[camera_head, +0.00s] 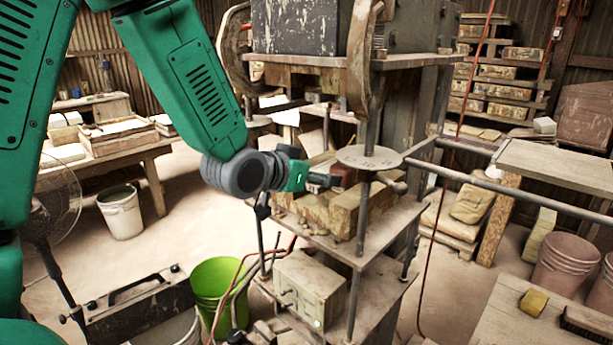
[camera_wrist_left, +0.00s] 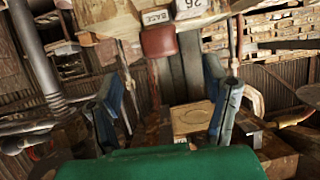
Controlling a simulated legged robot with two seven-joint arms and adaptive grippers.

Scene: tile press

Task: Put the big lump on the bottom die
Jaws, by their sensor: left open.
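A reddish-brown lump (camera_head: 343,174) shows in the head view just beyond my left gripper (camera_head: 325,183), at the press in the middle. In the head view a wooden block (camera_head: 348,217) lies below the lump; I cannot tell which piece is the bottom die. In the wrist view my left gripper (camera_wrist_left: 165,85) is open, its blue-grey fingers apart with nothing between them; the lump is beyond the fingertips. My right gripper is not in view.
A round metal disc (camera_head: 369,158) on the press post is close to the right of my gripper. A horizontal bar (camera_head: 510,187) runs right from the press. A grey control box (camera_head: 309,286) sits on the lower shelf. A green bucket (camera_head: 217,285) stands on the floor.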

